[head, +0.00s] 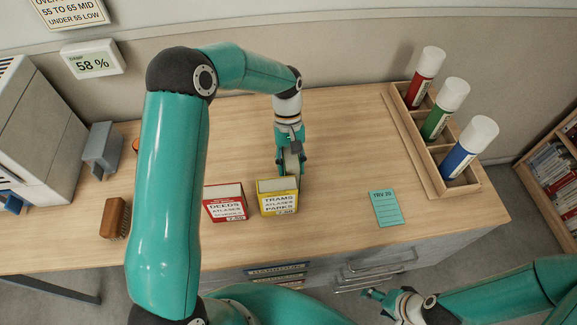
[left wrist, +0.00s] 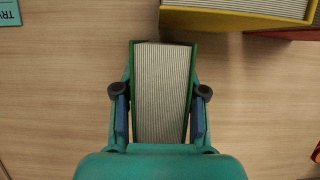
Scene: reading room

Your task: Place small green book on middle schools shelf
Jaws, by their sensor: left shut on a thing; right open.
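The small green book (left wrist: 162,95) stands between the fingers of my left gripper (left wrist: 160,105), its pale page edges facing the left wrist camera and green covers at both sides. In the head view my left gripper (head: 291,167) is at the desk, just behind the yellow book, and largely hides the green book. My right gripper (head: 378,296) is open and empty, low in front of the desk. A wooden bookshelf (head: 545,165) with several books stands at the far right; I cannot read a schools label on it.
A red book (head: 225,203) and yellow book (head: 277,197) stand side by side on the desk (head: 340,140). A teal note (head: 386,207) lies right. A wooden rack (head: 432,165) holds three capped tubes. A meter (head: 93,58) reads 58 %; a sign (head: 72,12) says 55 to 65 MID.

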